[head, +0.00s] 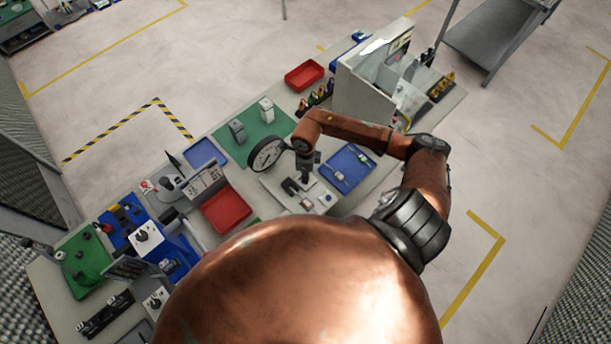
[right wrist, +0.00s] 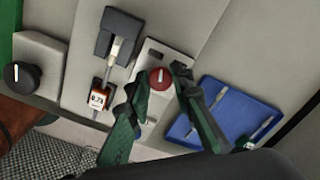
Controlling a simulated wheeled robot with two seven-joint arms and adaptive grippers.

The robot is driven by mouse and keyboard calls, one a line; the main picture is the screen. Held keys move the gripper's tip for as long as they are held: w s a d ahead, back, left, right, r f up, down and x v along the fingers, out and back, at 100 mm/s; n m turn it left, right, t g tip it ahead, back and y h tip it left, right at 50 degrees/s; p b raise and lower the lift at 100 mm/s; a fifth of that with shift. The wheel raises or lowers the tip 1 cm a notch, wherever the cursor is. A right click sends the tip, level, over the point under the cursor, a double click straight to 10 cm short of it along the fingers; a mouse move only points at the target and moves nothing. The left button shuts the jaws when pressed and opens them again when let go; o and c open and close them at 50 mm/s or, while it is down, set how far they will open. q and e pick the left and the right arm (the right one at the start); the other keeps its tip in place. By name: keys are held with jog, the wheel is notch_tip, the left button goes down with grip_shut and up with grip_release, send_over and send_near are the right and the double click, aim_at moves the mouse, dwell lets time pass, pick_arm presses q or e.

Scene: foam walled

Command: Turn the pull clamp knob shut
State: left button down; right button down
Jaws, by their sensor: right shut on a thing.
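A round red knob (right wrist: 161,77) with a white mark sits on a pale plate (right wrist: 177,56) in the right wrist view. I take it to be the pull clamp knob. The two dark green fingers of my right gripper (right wrist: 158,81) come up on either side of it and are shut on it. In the head view my right gripper (head: 306,172) reaches down over the pale fixture on the bench, and the knob cannot be made out there. My left gripper is not in view.
Left of the knob are a dark grey block (right wrist: 119,33), an orange-framed gauge (right wrist: 101,97) reading about 0.75 and a black knob (right wrist: 22,75). A blue tray (right wrist: 209,118) lies to the right.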

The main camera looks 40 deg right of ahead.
jog(key=m+b, duration=0.2)
jog(key=m, duration=0.4)
jog(key=m+b, duration=0.1)
jog(key=m, duration=0.2)
jog(key=shift+m, duration=0.4)
jog(key=shift+m+b, duration=0.35)
jog(key=shift+m, duration=1.25)
jog(key=shift+w, duration=0.1)
jog(key=c, duration=1.7)
grip_release()
jog(key=shift+r, duration=0.1)
